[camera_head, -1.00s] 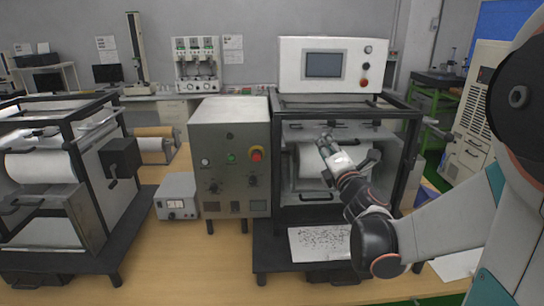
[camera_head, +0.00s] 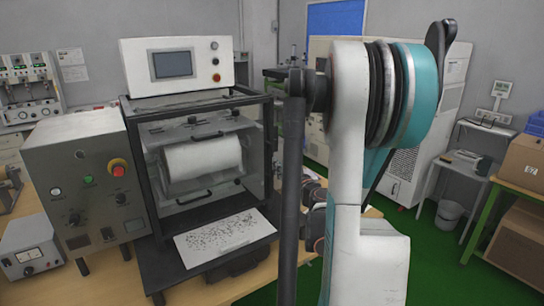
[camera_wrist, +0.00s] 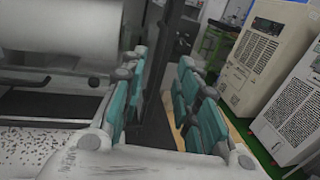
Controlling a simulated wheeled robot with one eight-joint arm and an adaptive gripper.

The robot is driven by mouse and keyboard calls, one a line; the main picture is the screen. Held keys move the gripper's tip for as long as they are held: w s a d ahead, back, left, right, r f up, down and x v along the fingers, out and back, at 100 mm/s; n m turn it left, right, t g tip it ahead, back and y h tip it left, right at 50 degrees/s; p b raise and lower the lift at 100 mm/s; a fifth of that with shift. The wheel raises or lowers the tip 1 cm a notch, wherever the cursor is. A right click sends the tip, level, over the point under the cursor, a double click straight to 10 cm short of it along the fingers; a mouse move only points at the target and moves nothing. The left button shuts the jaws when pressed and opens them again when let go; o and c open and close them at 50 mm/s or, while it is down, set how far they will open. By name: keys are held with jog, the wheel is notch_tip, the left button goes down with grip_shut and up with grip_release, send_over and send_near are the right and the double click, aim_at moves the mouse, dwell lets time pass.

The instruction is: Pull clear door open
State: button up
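The clear door (camera_head: 222,186) is a see-through panel in the front of the black-framed machine, before a white roll (camera_head: 203,157). A dark handle (camera_head: 194,197) sits low on the panel. The door looks shut within its frame, though its edges are hard to make out. In the wrist view, my gripper (camera_wrist: 160,62) has its teal fingers apart, with no object held between them. A dark upright shows beyond the gap. The roll (camera_wrist: 60,35) is to the left of the fingers.
A grey control box (camera_head: 88,180) with a red button stands left of the machine. A screen unit (camera_head: 178,62) sits on top. A speckled sheet (camera_head: 225,236) lies in front. Pale cabinets (camera_wrist: 262,55) stand to the right in the wrist view, above green floor.

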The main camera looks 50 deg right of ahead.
aim_at(272, 154)
jog(key=b+x, duration=0.1)
jog(key=x, duration=0.9)
jog(key=shift+w+d+b, duration=0.1)
jog(key=shift+w+b, duration=0.15)
jog(key=shift+b, duration=0.15)
jog(key=shift+c, duration=0.5)
grip_shut()
